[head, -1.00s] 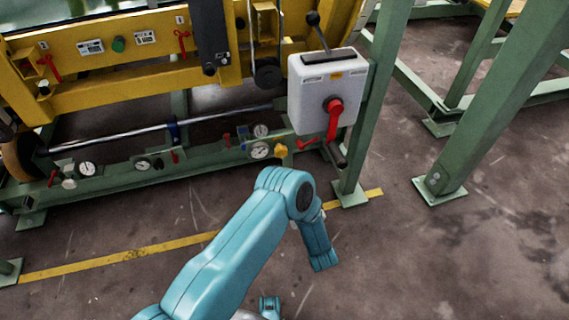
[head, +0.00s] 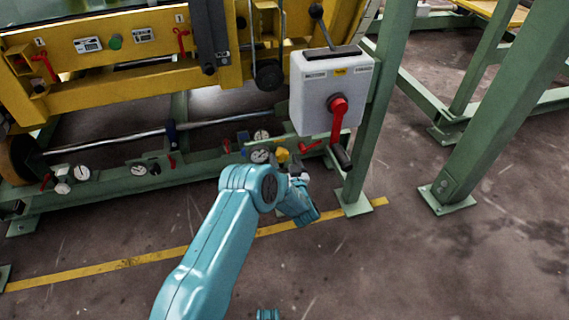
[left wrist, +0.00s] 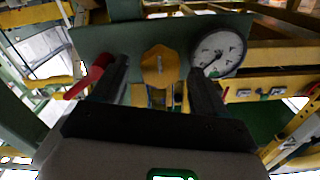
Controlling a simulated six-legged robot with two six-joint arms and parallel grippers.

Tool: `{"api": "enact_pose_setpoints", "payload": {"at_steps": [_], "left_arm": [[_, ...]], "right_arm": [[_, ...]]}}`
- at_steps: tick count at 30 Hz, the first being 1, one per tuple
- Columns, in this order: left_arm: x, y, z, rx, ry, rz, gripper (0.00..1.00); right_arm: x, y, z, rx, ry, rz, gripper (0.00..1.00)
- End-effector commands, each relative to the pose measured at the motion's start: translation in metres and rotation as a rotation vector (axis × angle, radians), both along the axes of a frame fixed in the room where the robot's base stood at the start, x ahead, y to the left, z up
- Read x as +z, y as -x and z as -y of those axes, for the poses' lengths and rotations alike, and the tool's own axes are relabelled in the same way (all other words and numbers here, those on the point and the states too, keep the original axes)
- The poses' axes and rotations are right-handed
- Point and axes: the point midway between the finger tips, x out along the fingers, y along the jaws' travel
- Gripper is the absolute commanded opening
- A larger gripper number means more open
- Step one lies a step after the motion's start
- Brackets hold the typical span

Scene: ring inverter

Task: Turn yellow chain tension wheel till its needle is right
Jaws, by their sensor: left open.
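The yellow chain tension wheel (head: 282,155) sits on the low green beam in the head view. In the left wrist view the wheel (left wrist: 160,66) is a lobed yellow knob, framed between my fingers. Its round white gauge (left wrist: 218,53) is beside it on the right, with a dark needle pointing to the lower left. In the head view a gauge (head: 260,156) shows just left of the wheel. My left gripper (head: 297,171) is open in front of the wheel, and its fingers (left wrist: 157,68) stand either side of it; contact cannot be told. My right gripper is not in view.
A red lever (left wrist: 88,78) is close to the left finger in the wrist view. A grey box (head: 325,90) with a red handle (head: 337,115) hangs above right of my gripper. A green post (head: 375,110) stands right. Floor in front is clear.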

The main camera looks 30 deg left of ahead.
Motion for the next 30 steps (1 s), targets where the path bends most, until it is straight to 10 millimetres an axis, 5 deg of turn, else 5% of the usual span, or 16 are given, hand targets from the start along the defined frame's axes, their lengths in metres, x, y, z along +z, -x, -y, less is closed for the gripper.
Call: {"api": "enact_pose_setpoints", "payload": {"at_steps": [9, 14, 30], "left_arm": [[0.0005, -0.0018, -0.002, 0.0, -0.001, -0.001, 0.7], [0.0003, -0.0016, -0.0019, 0.0, -0.001, -0.001, 0.18], [-0.0016, -0.001, -0.0022, 0.001, 0.091, 0.105, 0.17]], "right_arm": [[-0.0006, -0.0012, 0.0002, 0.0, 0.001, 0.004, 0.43], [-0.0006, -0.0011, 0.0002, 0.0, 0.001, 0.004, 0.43], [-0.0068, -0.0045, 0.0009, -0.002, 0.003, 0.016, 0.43]]}}
